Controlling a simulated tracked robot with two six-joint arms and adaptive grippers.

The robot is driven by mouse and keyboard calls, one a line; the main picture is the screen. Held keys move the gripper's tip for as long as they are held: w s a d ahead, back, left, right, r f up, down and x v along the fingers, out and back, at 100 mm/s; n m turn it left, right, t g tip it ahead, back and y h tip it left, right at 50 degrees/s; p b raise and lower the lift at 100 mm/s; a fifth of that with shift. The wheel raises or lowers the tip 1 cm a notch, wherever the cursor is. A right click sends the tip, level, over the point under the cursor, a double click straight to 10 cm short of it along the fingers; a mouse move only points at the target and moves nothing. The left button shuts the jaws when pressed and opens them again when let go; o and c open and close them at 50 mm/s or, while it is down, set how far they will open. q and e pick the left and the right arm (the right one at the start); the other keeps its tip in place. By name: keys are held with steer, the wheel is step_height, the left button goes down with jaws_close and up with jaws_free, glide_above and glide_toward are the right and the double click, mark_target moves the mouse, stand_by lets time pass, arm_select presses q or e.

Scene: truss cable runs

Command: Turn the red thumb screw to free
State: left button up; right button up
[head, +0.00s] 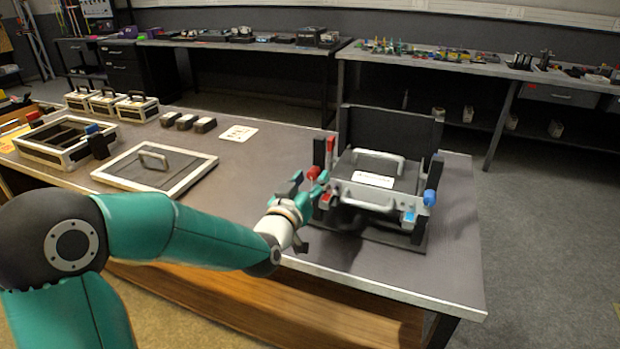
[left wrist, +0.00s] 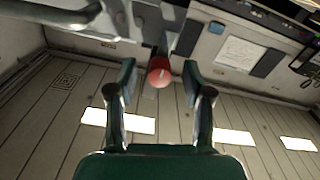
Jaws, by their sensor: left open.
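The red thumb screw (head: 313,173) is at the left front of a grey fixture (head: 376,203) on the bench. My left gripper (head: 309,181) reaches it from the front left. In the left wrist view, the round red head of the screw (left wrist: 159,72) lies between the fingertips of the left gripper (left wrist: 159,77). The fingers are open, with a gap on each side of the head. How deep the head sits between the fingers is hard to tell. My right gripper is not in view.
A blue knob (head: 430,197) sits at the fixture's right side. A dark upright panel (head: 391,128) stands behind it. A framed lid with a handle (head: 156,167) and an open divided case (head: 66,142) lie to the left. The bench right of the fixture is clear.

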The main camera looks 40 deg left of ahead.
arm_select(q)
jaws_close()
stand_by(0.3)
steer(key=shift+f+n+b, duration=0.15)
steer(key=shift+n+b, duration=0.45)
steer(key=shift+b, duration=0.4)
steer(key=n+b, duration=0.9)
steer(key=b, duration=0.2)
steer(key=shift+w+b, duration=0.1)
steer(key=shift+b, duration=0.25)
steer(key=n+b, duration=0.2)
steer(key=n, duration=0.1)
steer(key=shift+n+b, duration=1.45)
steer(key=shift+n, duration=0.95)
